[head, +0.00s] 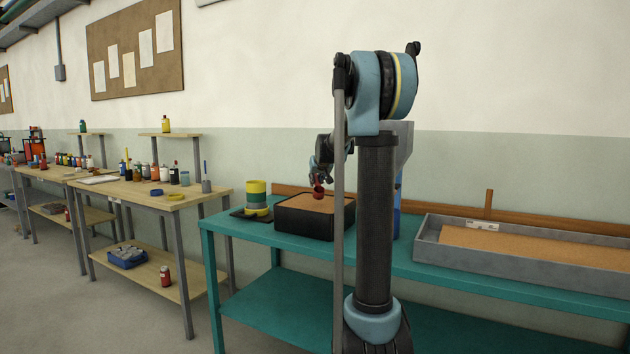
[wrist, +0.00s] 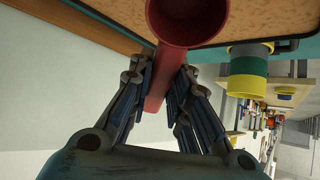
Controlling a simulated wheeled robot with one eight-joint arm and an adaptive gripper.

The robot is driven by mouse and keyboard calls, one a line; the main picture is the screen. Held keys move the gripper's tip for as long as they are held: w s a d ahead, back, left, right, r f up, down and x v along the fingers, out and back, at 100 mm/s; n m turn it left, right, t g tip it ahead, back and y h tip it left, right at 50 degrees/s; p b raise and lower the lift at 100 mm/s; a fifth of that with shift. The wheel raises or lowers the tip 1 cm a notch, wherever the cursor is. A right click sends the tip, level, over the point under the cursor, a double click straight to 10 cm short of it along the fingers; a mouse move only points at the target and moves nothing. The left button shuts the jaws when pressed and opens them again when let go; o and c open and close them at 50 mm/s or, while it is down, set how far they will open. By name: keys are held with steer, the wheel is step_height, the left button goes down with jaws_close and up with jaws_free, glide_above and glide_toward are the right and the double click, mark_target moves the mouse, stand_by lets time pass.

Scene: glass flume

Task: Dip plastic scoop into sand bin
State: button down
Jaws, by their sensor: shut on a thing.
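The red plastic scoop (head: 318,191) is in my gripper (head: 320,171), over the sand bin. In the wrist view its handle (wrist: 160,80) runs between the two fingers of my gripper (wrist: 168,75), and its round cup (wrist: 188,20) is at the top edge. My gripper is shut on the handle. The sand bin (head: 303,222) is a black box with tan sand (head: 312,203) near its top. Sand (wrist: 255,22) also shows behind the cup in the wrist view. I cannot tell whether the cup touches the sand.
The bin stands on a teal bench (head: 265,237). A yellow and green stack of rings (head: 256,196) is just left of it. A long grey sand-filled tray (head: 520,262) lies to the right. A blue object (head: 396,222) is partly hidden behind my column. Wooden tables (head: 150,195) stand at left.

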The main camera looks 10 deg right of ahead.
steer(key=shift+s+f, duration=0.1)
steer(key=shift+f, duration=4.1)
